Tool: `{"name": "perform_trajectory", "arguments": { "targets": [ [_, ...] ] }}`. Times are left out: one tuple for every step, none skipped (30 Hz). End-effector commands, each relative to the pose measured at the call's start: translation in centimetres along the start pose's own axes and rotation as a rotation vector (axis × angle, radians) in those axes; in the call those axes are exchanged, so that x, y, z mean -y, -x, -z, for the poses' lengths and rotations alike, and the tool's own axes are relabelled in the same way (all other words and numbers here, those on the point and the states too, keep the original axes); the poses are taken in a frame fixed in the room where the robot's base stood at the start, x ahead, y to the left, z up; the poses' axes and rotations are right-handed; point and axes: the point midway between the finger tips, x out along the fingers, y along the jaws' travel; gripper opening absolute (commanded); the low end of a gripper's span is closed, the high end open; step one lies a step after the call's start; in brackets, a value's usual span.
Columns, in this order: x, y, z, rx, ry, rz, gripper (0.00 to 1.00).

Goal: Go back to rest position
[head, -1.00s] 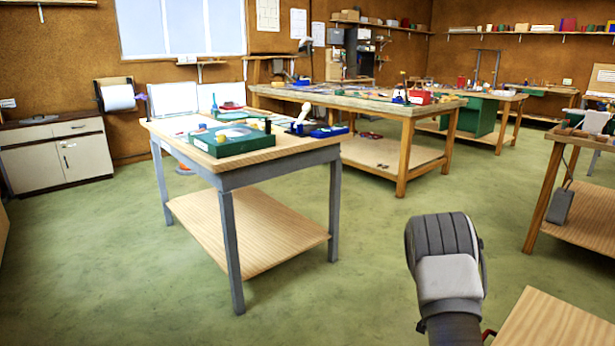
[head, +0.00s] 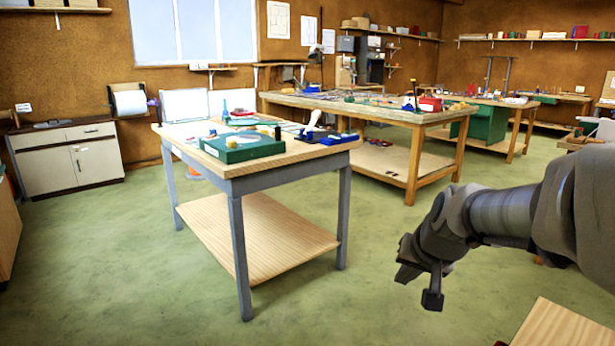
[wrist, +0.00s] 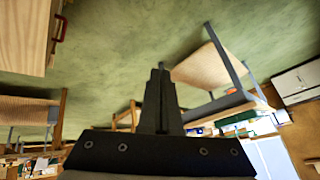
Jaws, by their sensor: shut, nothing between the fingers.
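My gripper (head: 420,284) is at the right of the head view, at the end of my grey arm reaching in from the right edge. It hangs over open green floor, apart from every table. In the wrist view my gripper (wrist: 160,80) shows its two dark fingers together, with nothing between them.
A workbench with grey legs (head: 238,240) stands left of my gripper, bearing a green box (head: 243,147). A long wooden bench (head: 440,118) stands behind. A wooden top (head: 565,330) is close at the lower right. Green floor (head: 380,240) between them is clear.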

Motion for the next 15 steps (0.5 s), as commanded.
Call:
{"name": "perform_trajectory", "arguments": {
  "targets": [
    [0.5,1.7,-1.2,0.003,0.030,0.008,0.00],
    [0.6,2.6,-2.0,0.008,0.047,0.010,0.00],
    [0.8,3.7,-3.1,0.015,0.071,0.011,0.00],
    [0.9,4.5,-3.9,0.021,0.089,0.012,0.00],
    [1.0,5.2,-4.8,0.026,0.107,0.011,0.00],
    [1.0,6.2,-6.0,0.033,0.131,0.010,0.00],
    [1.0,6.9,-6.8,0.038,0.149,0.007,0.00],
    [1.0,7.6,-7.7,0.042,0.166,0.005,0.00],
    [0.9,8.4,-8.8,0.047,0.189,0.000,0.00],
    [0.8,8.9,-9.7,0.052,0.205,-0.004,0.00],
    [0.7,9.5,-10.4,0.054,0.221,-0.008,0.00],
    [0.5,10.1,-11.5,0.059,0.241,-0.015,0.00],
    [0.3,10.5,-12.2,0.062,0.254,-0.020,0.00],
    [0.1,10.9,-12.9,0.065,0.267,-0.026,0.00],
    [-0.2,11.4,-13.8,0.068,0.283,-0.034,0.00]
  ]
}}
